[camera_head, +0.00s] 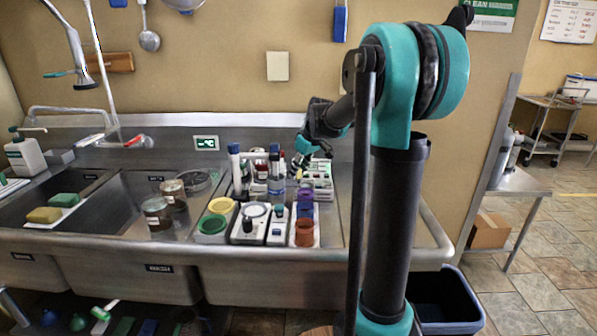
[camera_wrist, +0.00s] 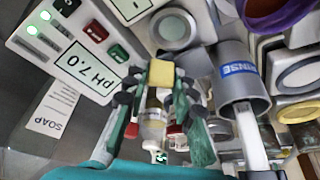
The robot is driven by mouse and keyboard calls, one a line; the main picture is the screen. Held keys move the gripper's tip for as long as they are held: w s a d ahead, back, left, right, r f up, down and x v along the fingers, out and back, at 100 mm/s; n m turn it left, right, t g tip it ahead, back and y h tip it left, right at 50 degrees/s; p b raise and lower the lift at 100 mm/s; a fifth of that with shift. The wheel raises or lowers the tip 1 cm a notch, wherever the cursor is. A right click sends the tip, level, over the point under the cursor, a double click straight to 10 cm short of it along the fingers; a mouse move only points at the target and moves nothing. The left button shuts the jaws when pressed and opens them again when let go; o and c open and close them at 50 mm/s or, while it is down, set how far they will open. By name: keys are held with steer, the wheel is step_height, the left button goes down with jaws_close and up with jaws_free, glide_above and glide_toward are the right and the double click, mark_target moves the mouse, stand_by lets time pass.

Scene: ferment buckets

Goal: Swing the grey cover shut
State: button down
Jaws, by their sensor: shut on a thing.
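My gripper (camera_head: 301,170) is low over the back right of the sink-top tray in the head view. In the wrist view, its dark-tipped fingers (camera_wrist: 158,92) stand on either side of a small clear vial-like thing (camera_wrist: 153,122) with a yellow block-shaped top (camera_wrist: 161,73). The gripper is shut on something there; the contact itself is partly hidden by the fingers. I cannot pick out the grey cover with certainty in either view. A pale grey round disc in a white frame (camera_wrist: 174,29) lies just beyond the fingertips in the wrist view.
A grey cup labelled RINSE (camera_wrist: 240,78) is close on the right, with a white-framed unit (camera_wrist: 298,75) beyond it. A pH 7.0 panel (camera_wrist: 70,60) with buttons is at left. Bottles (camera_head: 274,165) and coloured cups (camera_head: 304,232) crowd the tray. The sink basin (camera_head: 110,205) lies left.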

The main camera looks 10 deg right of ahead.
steer(key=n+g+y, duration=0.1)
steer(key=n, duration=0.3)
steer(key=n+g, duration=0.1)
steer(key=n, duration=0.1)
steer(key=n+y, duration=0.1)
steer(key=n, duration=0.1)
steer(key=shift+n+g, duration=0.4)
steer(key=n+g, duration=0.1)
steer(key=n, duration=0.3)
steer(key=shift+n+g, duration=0.3)
steer(key=shift+g, duration=0.1)
steer(key=shift+n+g+h, duration=0.5)
steer(key=shift+n+g, duration=0.2)
steer(key=shift+n, duration=1.3)
steer(key=c, duration=1.2)
jaws_free()
